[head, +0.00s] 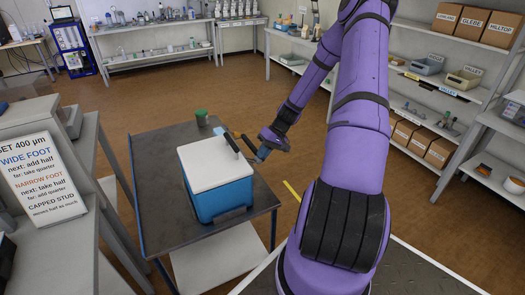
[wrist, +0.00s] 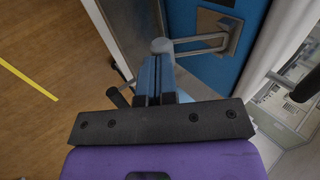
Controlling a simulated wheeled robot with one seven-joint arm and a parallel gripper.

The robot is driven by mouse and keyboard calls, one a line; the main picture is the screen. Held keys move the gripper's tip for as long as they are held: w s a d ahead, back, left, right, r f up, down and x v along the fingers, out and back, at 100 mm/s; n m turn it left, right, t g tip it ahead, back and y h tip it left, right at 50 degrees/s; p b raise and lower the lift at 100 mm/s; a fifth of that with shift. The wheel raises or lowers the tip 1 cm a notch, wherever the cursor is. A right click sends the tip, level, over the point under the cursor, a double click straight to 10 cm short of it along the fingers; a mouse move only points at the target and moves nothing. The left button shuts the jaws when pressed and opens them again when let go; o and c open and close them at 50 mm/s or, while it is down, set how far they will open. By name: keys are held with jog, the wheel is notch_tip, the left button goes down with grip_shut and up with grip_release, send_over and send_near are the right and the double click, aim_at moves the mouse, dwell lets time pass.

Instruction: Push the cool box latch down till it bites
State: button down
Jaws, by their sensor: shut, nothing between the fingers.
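The cool box (head: 215,190) has a blue body and a white lid (head: 205,153), and stands on a dark-topped trolley (head: 160,225). The lid looks closed. My gripper (head: 259,156) is at the box's right side, near the lid's edge. In the wrist view, my gripper (wrist: 161,48) is shut and empty, its blue fingers together. Its tip is at a grey bent-bar latch (wrist: 208,46) against the blue wall (wrist: 215,70). Whether they touch, and whether the latch has caught, I cannot tell. A dark plate (wrist: 216,20) is on the wall beside the latch.
A green cup (head: 201,117) stands at the trolley's back edge. A sign (head: 40,180) stands on the grey bench at left. Shelves with cardboard boxes (head: 460,20) are at right. Open floor (head: 130,105) lies behind the trolley. A yellow line (wrist: 25,80) marks the floor.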

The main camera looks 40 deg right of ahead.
jog(key=f+y, duration=0.1)
jog(key=f+t+y, duration=0.1)
jog(key=y, duration=0.1)
jog(key=f+y, duration=0.1)
jog(key=shift+w+a+f, duration=0.1)
jog(key=shift+a+f, duration=0.05)
jog(key=shift+a, duration=0.2)
jog(key=y, duration=0.1)
jog(key=f+t+y, duration=0.1)
jog(key=a+y, duration=0.1)
jog(key=shift+w+f, duration=0.25)
jog(key=shift+f, duration=0.15)
jog(key=shift+s+d+r, duration=0.1)
jog(key=shift+d, duration=0.1)
jog(key=v, duration=1.3)
jog(key=shift+s+d+f, duration=0.25)
jog(key=shift+d+f, duration=0.05)
